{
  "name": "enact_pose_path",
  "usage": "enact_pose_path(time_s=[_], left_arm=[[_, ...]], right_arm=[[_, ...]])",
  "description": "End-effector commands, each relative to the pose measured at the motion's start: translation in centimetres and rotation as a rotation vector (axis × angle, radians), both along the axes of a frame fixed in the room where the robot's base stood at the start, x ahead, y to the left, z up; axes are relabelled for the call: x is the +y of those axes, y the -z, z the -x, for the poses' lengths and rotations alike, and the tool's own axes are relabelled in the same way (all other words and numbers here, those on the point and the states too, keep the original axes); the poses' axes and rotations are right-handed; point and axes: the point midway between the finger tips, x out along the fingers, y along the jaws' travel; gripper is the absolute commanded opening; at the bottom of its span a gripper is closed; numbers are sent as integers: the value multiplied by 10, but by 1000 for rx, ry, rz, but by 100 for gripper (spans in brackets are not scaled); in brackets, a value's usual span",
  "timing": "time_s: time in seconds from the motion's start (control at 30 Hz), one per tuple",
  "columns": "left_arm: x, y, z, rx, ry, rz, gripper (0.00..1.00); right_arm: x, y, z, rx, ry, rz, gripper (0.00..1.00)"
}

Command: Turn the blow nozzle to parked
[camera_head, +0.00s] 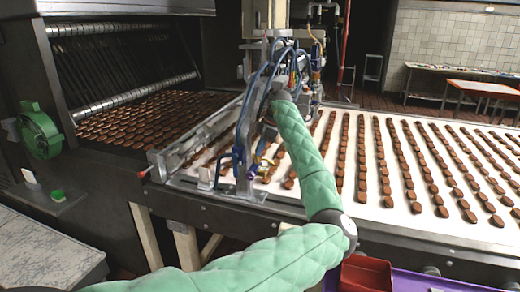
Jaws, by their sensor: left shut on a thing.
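My left arm, in padded green, reaches up from the bottom of the head view to the metal frame (246,135) over the conveyor. My left gripper (268,112) is at this frame, among blue hoses and small fittings. It is shut on a small part there, which I take to be the blow nozzle; the gripper and the clutter largely hide it, and its angle cannot be read. A blue fitting (238,162) stands lower on the frame, left of the gripper. My right gripper is not in view.
Rows of brown biscuits lie on the white conveyor belt (350,195), which runs to the right. A dark machine with a green handwheel (40,131) stands at left. A red bin (365,273) is at the bottom, beside a purple surface (415,282).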

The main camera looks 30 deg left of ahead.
Motion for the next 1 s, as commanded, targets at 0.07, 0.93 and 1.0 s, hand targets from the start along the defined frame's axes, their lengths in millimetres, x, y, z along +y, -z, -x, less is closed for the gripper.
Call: enact_pose_path(time_s=[0.07,0.93,1.0], left_arm=[[0,0,0,0,0,0,0],[0,0,0,0,0,0,36],[0,0,0,0,0,0,36]], right_arm=[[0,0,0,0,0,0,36],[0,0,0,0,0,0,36],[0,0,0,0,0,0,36]])
